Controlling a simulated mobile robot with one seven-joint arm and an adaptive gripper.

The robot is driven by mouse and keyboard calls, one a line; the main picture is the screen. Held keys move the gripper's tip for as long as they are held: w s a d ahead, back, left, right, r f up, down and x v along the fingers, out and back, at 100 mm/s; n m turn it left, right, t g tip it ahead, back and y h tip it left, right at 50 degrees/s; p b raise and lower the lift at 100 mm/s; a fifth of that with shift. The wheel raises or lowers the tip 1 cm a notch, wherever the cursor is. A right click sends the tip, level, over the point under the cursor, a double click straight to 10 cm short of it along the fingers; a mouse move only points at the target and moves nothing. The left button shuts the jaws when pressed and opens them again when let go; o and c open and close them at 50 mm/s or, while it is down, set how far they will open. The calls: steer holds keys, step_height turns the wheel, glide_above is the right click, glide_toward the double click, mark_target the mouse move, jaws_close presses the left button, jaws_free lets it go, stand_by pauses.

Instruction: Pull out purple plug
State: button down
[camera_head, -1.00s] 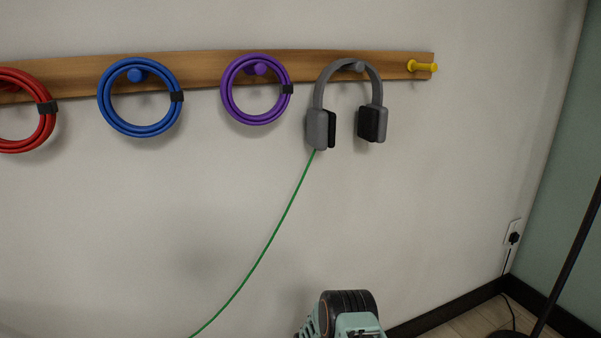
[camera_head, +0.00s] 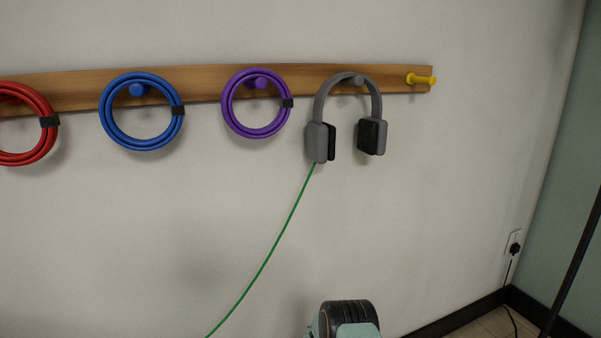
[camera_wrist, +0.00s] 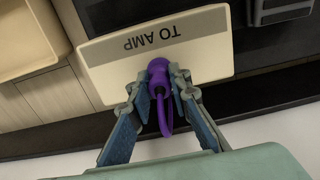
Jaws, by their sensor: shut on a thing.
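In the wrist view, a purple plug (camera_wrist: 159,72) with a purple cable looping below it stands against a cream panel (camera_wrist: 205,62). The panel carries the words "TO AMP", seen upside down. My gripper (camera_wrist: 160,88) is shut on the purple plug, with one finger on each side. I cannot tell how far the plug sits in the panel, as its front end is hidden. The head view does not show the plug or my gripper.
A cream bin (camera_wrist: 25,35) is at upper left. In the head view, a wooden rail (camera_head: 215,85) holds a purple coil (camera_head: 233,122), a blue coil (camera_head: 108,120), a red coil (camera_head: 45,148) and headphones (camera_head: 317,142) with a green cable.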

steer(key=shift+r+p, duration=1.3)
steer(key=shift+r, duration=1.3)
steer(key=w+d+r+m, duration=0.1)
steer(key=d+r, duration=0.2)
steer(key=r, duration=0.8)
steer(key=d+r+m, duration=0.1)
steer(key=d+r, duration=0.2)
steer(key=r, duration=0.9)
steer(key=w+d+r+m, duration=0.1)
steer(key=d+r+m, duration=0.15)
steer(key=r, duration=0.85)
steer(key=s+d+r+p, duration=0.1)
steer(key=s+r+p, duration=0.3)
steer(key=r+p, duration=0.8)
steer(key=s+d+r+p, duration=0.1)
steer(key=s+r+p, duration=0.3)
steer(key=r+p, duration=0.9)
steer(key=s+r+p, duration=0.4)
steer(key=r+p, duration=0.8)
steer(key=r, duration=0.5)
steer(key=shift+s+d, duration=0.4)
